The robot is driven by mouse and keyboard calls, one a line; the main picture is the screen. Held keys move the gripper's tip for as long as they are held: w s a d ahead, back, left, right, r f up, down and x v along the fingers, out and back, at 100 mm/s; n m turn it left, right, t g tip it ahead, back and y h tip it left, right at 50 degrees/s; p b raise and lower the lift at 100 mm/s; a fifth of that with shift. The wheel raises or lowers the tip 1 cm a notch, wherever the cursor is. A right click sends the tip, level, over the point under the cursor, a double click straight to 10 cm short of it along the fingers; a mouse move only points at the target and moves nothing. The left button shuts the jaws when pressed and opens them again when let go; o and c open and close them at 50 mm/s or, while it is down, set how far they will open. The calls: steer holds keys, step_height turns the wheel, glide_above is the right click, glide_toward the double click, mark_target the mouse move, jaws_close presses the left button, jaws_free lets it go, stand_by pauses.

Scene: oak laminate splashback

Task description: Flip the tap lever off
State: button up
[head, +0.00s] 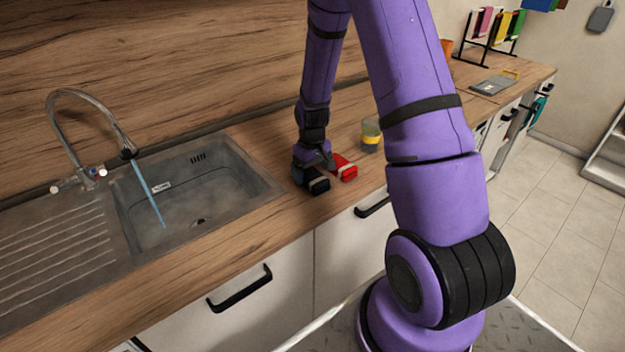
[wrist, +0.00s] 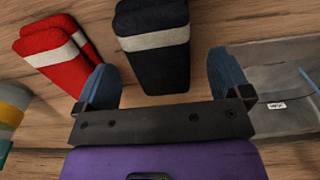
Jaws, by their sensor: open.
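The tap (head: 88,105) stands at the back left of the sink, with a tall arched spout. Its base carries small handles (head: 92,176) with red and blue marks; which part is the lever is too small to tell. A blue stream of water (head: 148,193) runs from the spout into the sink basin (head: 205,205). My gripper (head: 317,168) is well right of the tap, low over the counter. In the wrist view my gripper (wrist: 162,85) is open, its blue fingertips on either side of the near end of a black banded bundle (wrist: 155,65). Contact cannot be told.
A red banded bundle (head: 344,168) lies beside the black one. A jar with a yellow band (head: 371,135) stands to their right. A rack of coloured items (head: 490,32) is at the far counter end. Clear wood lies between sink and bundles.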

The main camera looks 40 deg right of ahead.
steer(key=shift+f, duration=1.35)
steer(key=c, duration=1.1)
steer(key=shift+r, duration=0.2)
